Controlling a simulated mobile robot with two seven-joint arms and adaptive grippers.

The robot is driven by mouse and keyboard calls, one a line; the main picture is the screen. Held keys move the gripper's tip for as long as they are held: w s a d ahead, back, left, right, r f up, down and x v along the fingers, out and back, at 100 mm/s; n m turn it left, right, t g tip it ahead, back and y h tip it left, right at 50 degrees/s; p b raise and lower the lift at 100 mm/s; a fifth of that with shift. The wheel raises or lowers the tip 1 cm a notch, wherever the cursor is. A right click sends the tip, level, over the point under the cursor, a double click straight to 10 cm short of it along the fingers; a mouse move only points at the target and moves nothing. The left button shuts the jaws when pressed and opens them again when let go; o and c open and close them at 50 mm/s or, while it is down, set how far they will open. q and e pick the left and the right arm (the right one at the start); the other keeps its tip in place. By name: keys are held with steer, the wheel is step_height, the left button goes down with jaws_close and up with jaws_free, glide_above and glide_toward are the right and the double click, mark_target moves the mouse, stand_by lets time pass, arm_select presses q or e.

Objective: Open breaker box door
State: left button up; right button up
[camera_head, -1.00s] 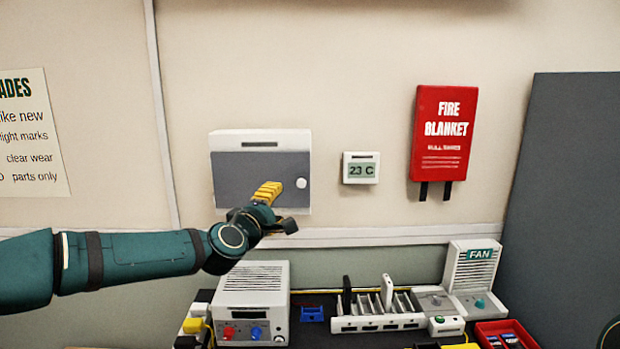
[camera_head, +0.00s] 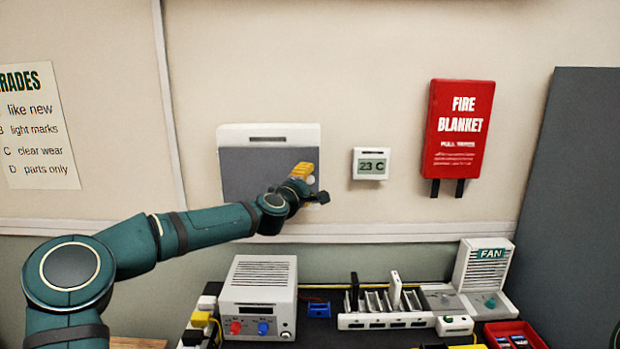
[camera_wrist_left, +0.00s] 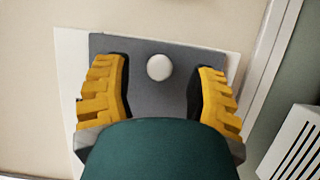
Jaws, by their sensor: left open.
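The breaker box (camera_head: 268,134) is a white case on the wall with a grey door (camera_head: 250,170), which looks closed. Its round white knob (camera_wrist_left: 159,67) lies between the fingers in the left wrist view. In the head view the knob (camera_head: 311,180) is partly hidden by my gripper. My left gripper (camera_head: 304,171) has yellow ribbed fingers and is at the door's right side. In the left wrist view my left gripper (camera_wrist_left: 160,85) is open, with a finger on each side of the knob and gaps to both. My right gripper is not in view.
A thermostat (camera_head: 370,164) and a red fire blanket (camera_head: 459,130) hang to the right of the box. Below stands a bench with a white power unit (camera_head: 259,290), a slotted rack (camera_head: 385,320) and a fan unit (camera_head: 484,268).

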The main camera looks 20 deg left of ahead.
arm_select(q)
steer(key=shift+w+d, duration=0.1)
steer(key=shift+w, duration=1.1)
jaws_close()
